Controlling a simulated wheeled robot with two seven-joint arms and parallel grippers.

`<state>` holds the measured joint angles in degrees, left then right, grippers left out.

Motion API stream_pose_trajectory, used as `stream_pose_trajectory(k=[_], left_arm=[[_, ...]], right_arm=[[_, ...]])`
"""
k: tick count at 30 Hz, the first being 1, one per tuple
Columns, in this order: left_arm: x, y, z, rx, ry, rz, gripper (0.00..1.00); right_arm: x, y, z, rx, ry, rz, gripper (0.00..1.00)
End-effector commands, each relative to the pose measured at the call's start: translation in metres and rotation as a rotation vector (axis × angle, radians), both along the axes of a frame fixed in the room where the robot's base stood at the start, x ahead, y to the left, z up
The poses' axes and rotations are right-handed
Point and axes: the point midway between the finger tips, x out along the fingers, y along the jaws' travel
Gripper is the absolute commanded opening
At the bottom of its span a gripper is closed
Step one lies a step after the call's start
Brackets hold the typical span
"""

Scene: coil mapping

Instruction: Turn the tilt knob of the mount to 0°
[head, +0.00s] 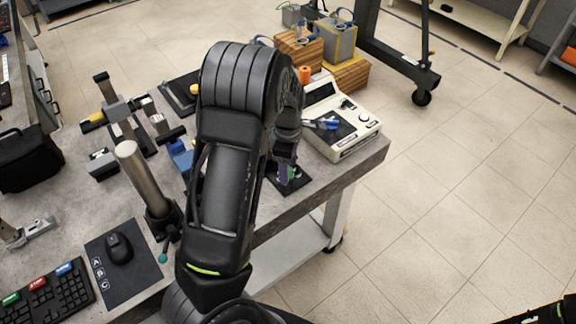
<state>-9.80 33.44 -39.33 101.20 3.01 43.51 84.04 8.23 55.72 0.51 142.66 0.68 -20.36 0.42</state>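I cannot clearly make out the mount or its tilt knob. A small purple and green device (291,173) on a dark plate at the table's right edge is mostly hidden behind my arm. A blue part (180,156) shows left of the arm, also partly covered. My large black arm rises from the bottom middle and bends over at the top. Its wrist points down near the purple and green device. The fingertips of my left gripper are too hidden to judge. My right gripper is out of view; only a dark piece of mine shows at the lower right corner.
A white instrument (345,120) with blue-handled pliers (322,124) sits at the table's right corner. A silver cylinder (140,172) in a black holder, a mouse (119,248) and a keyboard (45,301) lie left. The floor at right is clear.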

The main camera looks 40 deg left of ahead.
Motion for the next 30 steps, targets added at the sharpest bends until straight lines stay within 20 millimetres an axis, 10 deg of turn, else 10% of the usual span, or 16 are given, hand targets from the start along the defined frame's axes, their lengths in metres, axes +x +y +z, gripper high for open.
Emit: stream_pose_trajectory(k=[21,30], left_arm=[[0.0,0.0,0.075,-0.001,-0.001,-0.001,0.56],[0.0,0.0,0.078,0.0,0.0,0.0,0.56]], right_arm=[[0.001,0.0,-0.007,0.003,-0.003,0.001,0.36],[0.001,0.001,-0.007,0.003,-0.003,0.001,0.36]])
